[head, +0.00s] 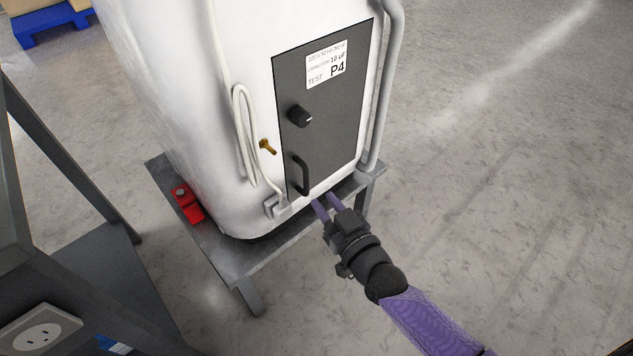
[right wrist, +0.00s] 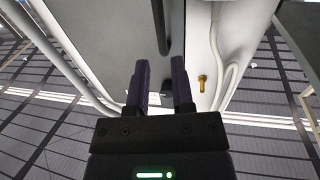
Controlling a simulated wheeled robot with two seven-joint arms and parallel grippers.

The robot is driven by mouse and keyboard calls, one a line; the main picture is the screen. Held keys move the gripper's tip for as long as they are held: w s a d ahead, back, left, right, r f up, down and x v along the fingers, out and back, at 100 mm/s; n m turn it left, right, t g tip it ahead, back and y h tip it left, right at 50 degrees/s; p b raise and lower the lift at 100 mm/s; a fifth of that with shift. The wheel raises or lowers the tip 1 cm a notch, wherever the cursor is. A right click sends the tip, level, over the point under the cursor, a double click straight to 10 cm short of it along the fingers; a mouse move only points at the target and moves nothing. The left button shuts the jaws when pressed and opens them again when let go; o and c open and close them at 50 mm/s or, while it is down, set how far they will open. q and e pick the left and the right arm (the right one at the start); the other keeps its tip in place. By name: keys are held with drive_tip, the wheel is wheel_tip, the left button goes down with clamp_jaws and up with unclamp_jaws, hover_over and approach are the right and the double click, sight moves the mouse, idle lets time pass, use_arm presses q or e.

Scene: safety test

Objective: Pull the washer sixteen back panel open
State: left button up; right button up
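The washer (head: 165,80) is a white rounded unit standing on a grey metal stand. Its dark grey back panel (head: 335,125) looks shut flush. It carries a label marked P4, a black knob (head: 300,116) and a black bar handle (head: 300,174) near its lower left edge. My right gripper (head: 325,204) is open just below the handle. In the right wrist view the right gripper (right wrist: 161,68) has its two fingers apart, with the handle (right wrist: 161,28) ahead of the gap; I cannot tell whether they touch. The panel (right wrist: 105,40) also shows there. My left gripper is not in view.
A brass fitting (head: 267,147) and a looped white cord (head: 243,130) sit left of the panel. A grey pipe (head: 383,90) runs down its right side. A red item (head: 187,202) lies on the stand (head: 235,257). The floor at right is clear.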

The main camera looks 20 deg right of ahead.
sight(307, 181)
drive_tip(key=w+b, duration=0.1)
drive_tip(key=w, duration=0.1)
drive_tip(key=w+a+b, duration=0.1)
drive_tip(key=w, duration=0.1)
drive_tip(key=w+b, duration=0.1)
drive_tip(key=w, duration=0.2)
drive_tip(key=shift+a+f, duration=0.15)
drive_tip(key=shift+w, duration=0.2)
drive_tip(key=c, duration=0.3)
clamp_jaws()
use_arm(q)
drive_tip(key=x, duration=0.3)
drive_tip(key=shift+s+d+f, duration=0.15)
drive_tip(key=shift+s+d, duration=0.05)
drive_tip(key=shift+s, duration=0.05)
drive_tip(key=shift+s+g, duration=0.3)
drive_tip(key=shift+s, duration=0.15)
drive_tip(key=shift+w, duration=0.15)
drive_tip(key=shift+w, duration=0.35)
